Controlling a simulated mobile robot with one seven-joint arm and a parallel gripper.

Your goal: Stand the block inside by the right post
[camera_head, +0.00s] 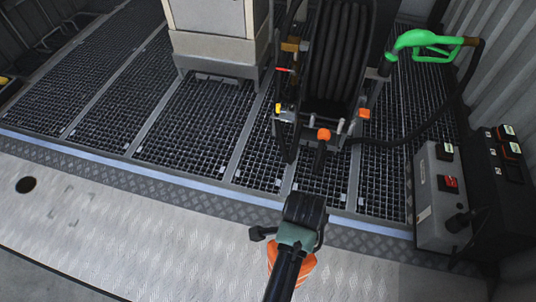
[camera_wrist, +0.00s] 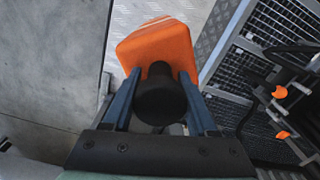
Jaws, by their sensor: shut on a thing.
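The block (camera_wrist: 155,45) is orange with a black round knob (camera_wrist: 158,95). In the wrist view my gripper (camera_wrist: 160,78) is shut on the knob, with one blue-grey finger on each side. The orange body shows beyond the fingertips. In the head view the block (camera_head: 305,263) shows partly at bottom centre, behind my arm, over the pale metal floor plate. My arm hides much of it, and I cannot tell its height above the floor. I cannot clearly make out the right post in either view.
Beyond the plate lies dark grated floor (camera_head: 195,130) with a blue-white edge strip (camera_head: 150,168). A hose reel (camera_head: 335,60) and beige cabinet (camera_head: 215,50) stand on it. A green nozzle (camera_head: 425,43) hangs right. A grey box (camera_head: 437,200) stands lower right. The plate's left is clear.

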